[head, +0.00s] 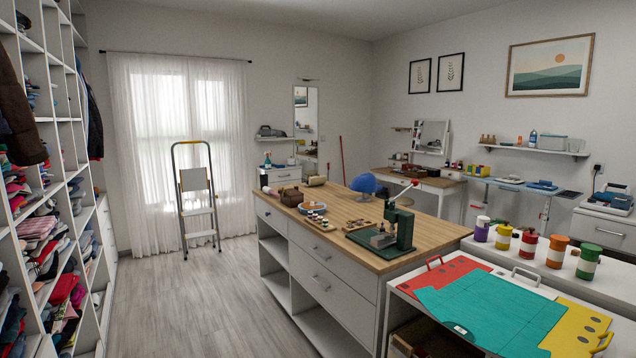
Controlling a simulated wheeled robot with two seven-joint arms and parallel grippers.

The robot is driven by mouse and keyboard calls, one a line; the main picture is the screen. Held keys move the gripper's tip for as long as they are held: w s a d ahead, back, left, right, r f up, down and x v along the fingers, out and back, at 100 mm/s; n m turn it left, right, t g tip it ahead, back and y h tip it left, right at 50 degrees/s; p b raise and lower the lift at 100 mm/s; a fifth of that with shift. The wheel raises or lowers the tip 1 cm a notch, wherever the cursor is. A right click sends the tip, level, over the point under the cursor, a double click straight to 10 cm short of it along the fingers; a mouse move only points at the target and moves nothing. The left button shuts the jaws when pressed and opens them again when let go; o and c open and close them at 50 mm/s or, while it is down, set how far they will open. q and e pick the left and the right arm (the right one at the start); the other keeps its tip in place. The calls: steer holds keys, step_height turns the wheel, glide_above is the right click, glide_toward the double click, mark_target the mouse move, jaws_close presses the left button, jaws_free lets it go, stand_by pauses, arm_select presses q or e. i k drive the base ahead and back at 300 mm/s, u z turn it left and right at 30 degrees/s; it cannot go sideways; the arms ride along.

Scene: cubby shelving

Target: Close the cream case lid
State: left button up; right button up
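I cannot clearly make out a cream case with a lid. A small cream object (316,181) sits at the far end of the wooden-topped island (400,238). It is too small to tell whether it is a case or has a lid. A dark brown object (291,197) sits nearer on the same top. Neither of my grippers is in view.
Cubby shelving (62,150) full of folded clothes lines the left. A stepladder (197,195) stands by the curtained window. The grey floor (190,300) between shelving and island is clear.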

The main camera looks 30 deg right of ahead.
mark_target(322, 179)
steer(key=u, duration=0.05)
steer(key=i, duration=8.8)
steer(key=z, duration=4.65)
